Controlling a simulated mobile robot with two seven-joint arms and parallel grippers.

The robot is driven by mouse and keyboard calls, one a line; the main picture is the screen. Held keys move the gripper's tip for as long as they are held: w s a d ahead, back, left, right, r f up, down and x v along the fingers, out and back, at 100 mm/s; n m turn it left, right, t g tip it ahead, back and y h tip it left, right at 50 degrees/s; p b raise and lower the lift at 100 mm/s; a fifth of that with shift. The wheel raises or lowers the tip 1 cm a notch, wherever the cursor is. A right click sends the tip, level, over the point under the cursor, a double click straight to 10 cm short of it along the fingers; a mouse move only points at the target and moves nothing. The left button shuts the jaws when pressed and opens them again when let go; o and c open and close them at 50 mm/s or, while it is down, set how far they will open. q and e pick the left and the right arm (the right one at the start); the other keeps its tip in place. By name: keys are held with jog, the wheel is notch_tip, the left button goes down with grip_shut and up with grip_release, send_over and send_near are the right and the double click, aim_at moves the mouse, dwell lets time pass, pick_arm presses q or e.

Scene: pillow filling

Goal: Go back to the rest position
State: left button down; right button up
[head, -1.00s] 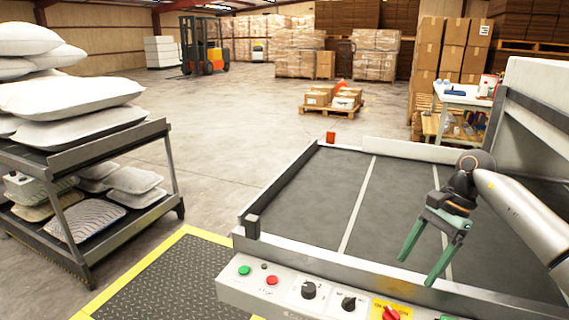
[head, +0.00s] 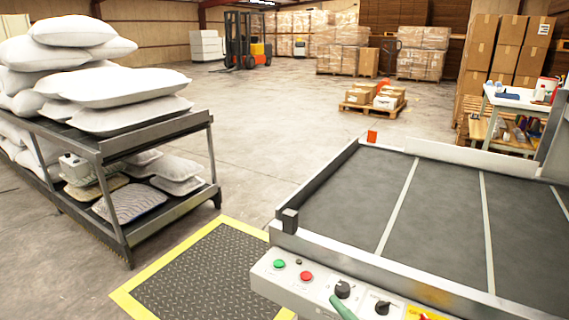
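Only a small green tip (head: 343,308) shows at the bottom edge of the head view, in front of the control panel; it looks like a finger of one of my grippers. The rest of that gripper is out of view, so its opening cannot be seen. My other gripper does not show. The grey table (head: 440,215) with pale strips lies at the right with nothing on its visible bed. White pillows (head: 125,88) are stacked on a dark metal shelf cart (head: 112,148) at the left.
A control panel (head: 318,285) with buttons and knobs runs along the table's front. A black floor mat (head: 205,270) with yellow edges lies between cart and table. A forklift (head: 247,42), a pallet with boxes (head: 373,100) and a white workbench (head: 515,98) stand farther back. The middle floor is clear.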

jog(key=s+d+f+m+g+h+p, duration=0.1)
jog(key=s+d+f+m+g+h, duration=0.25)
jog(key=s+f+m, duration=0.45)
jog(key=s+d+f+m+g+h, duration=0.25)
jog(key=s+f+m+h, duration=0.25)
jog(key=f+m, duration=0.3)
pick_arm(q)
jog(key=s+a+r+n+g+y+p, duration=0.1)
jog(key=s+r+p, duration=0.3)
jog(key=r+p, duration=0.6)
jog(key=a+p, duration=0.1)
jog(key=p, duration=0.8)
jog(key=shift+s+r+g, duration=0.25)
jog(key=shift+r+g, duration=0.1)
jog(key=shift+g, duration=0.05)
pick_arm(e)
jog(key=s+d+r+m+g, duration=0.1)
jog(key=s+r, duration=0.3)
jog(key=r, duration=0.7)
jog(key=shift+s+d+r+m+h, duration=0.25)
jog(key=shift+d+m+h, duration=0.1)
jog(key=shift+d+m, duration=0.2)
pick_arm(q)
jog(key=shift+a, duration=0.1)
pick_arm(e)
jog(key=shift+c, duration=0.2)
